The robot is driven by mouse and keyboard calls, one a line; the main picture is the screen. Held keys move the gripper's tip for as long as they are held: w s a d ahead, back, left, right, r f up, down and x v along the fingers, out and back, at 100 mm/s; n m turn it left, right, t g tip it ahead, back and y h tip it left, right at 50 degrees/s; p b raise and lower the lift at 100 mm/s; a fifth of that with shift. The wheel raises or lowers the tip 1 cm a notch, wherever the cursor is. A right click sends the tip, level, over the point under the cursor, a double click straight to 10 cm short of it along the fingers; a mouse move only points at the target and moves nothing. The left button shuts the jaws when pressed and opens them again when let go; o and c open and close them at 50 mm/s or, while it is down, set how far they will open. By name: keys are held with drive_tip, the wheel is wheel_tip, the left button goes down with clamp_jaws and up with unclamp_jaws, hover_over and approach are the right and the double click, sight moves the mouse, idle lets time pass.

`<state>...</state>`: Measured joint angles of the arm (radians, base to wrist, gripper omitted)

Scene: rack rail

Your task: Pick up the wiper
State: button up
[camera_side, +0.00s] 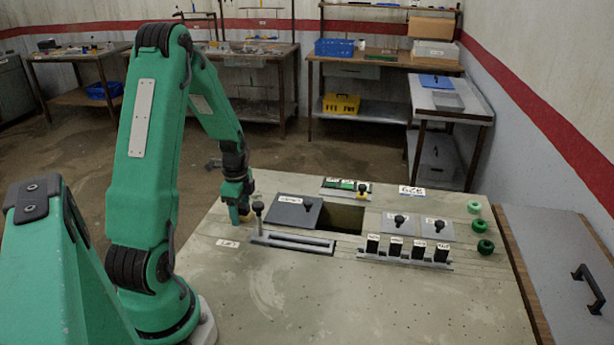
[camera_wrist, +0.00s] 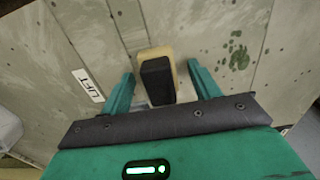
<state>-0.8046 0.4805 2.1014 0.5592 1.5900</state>
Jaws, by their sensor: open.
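The wiper (camera_wrist: 157,78) shows in the wrist view as a black block with a cream-yellow part behind it. It stands between the two green fingers of my gripper (camera_wrist: 163,84), with a gap on each side. The fingers are apart and not closed on it. In the side view my gripper (camera_side: 237,208) points down, low over the left part of the table. There the wiper is mostly hidden by the fingers, and I cannot make it out clearly.
A slotted grey rail (camera_side: 292,242) with an upright black knob lies just right of my gripper. Behind it is a grey lid (camera_side: 293,210) beside a dark opening (camera_side: 340,215). Several black blocks stand in a rack (camera_side: 405,258) further right. The front of the table is clear.

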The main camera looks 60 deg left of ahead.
sight(240, 205)
drive_tip(key=shift+c, duration=0.4)
drive_tip(key=c, duration=1)
drive_tip(key=shift+r, duration=0.1)
drive_tip(key=shift+r, duration=4.95)
drive_tip(key=o, duration=0.3)
drive_tip(key=shift+c, duration=1)
drive_tip(key=shift+w, duration=0.1)
